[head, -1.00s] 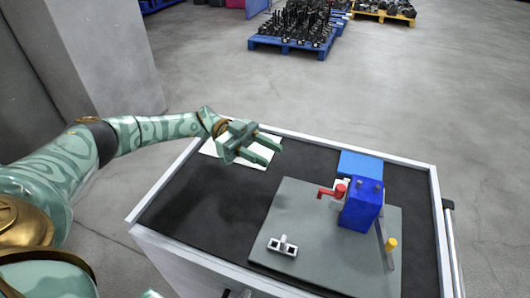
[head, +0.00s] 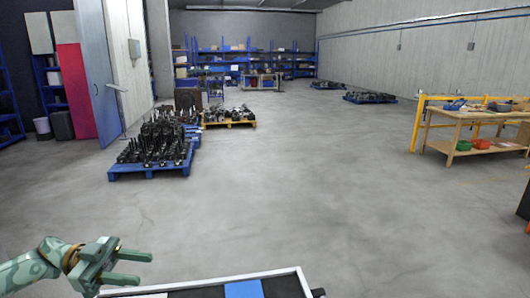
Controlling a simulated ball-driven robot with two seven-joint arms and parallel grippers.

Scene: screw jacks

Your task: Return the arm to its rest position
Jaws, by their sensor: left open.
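My left gripper (head: 128,267) is at the lower left of the head view, open and empty, its two green fingers pointing right. It is above the far left corner of the cart top (head: 205,279), apart from anything graspable. Only the far edge of the cart shows at the bottom of the view, with a blue patch (head: 243,289) on its dark top. The rest of the cart top is below the picture. My right gripper is not in view.
Blue pallets of dark parts (head: 150,168) stand on the floor at left, with a yellow pallet (head: 229,123) behind them. A wooden workbench (head: 470,118) with red and green bins stands at right. The concrete floor (head: 320,190) between is open.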

